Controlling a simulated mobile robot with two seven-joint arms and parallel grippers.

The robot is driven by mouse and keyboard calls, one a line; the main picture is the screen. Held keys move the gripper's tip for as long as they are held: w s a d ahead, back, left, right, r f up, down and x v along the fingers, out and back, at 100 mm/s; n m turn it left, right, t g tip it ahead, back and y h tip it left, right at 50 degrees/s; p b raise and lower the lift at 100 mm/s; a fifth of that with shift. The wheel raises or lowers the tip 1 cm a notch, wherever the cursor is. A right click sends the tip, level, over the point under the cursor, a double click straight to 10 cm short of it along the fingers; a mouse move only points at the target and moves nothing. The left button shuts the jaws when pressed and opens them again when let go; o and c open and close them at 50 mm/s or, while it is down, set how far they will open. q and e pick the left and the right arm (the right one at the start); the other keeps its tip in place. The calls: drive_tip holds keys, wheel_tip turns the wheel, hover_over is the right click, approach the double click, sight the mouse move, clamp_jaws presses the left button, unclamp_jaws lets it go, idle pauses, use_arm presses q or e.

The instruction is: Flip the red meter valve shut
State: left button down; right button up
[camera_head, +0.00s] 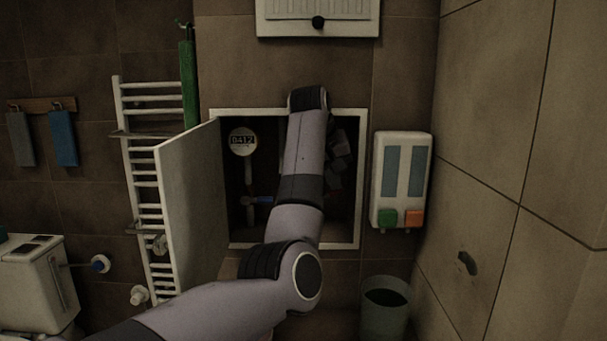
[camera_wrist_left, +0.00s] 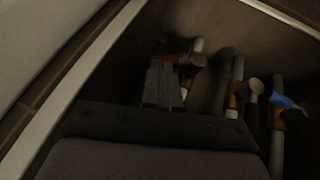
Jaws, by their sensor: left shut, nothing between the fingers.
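The red valve handle (camera_wrist_left: 172,58) shows in the left wrist view as a small red strip just beyond my fingertips, beside a pale vertical pipe. My left gripper (camera_wrist_left: 161,84) is shut and empty, with its fingertips close to the red handle; I cannot tell whether they touch. In the head view my left arm reaches into the open wall cabinet and hides the gripper. A round white meter (camera_head: 242,141) marked D412 hangs on a pipe inside the cabinet. My right gripper is not in view.
A blue valve handle (camera_wrist_left: 285,102) sits on a pipe to the right in the wrist view. The cabinet door (camera_head: 190,200) stands open to the left. A white towel rail (camera_head: 125,160) is behind it. A dispenser (camera_head: 400,180) and a bin (camera_head: 386,305) are on the right.

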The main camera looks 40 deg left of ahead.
use_arm(q)
drive_tip(key=shift+w+d+f, duration=0.1)
drive_tip(key=shift+d+f, duration=0.05)
drive_tip(key=shift+d, duration=0.1)
idle(0.7)
drive_tip(key=s+d+r, duration=0.2)
drive_tip(key=s, duration=1.1)
drive_tip(key=shift+s+r+p, duration=0.2)
drive_tip(key=shift+p, duration=0.15)
drive_tip(key=shift+d, duration=0.15)
idle(0.3)
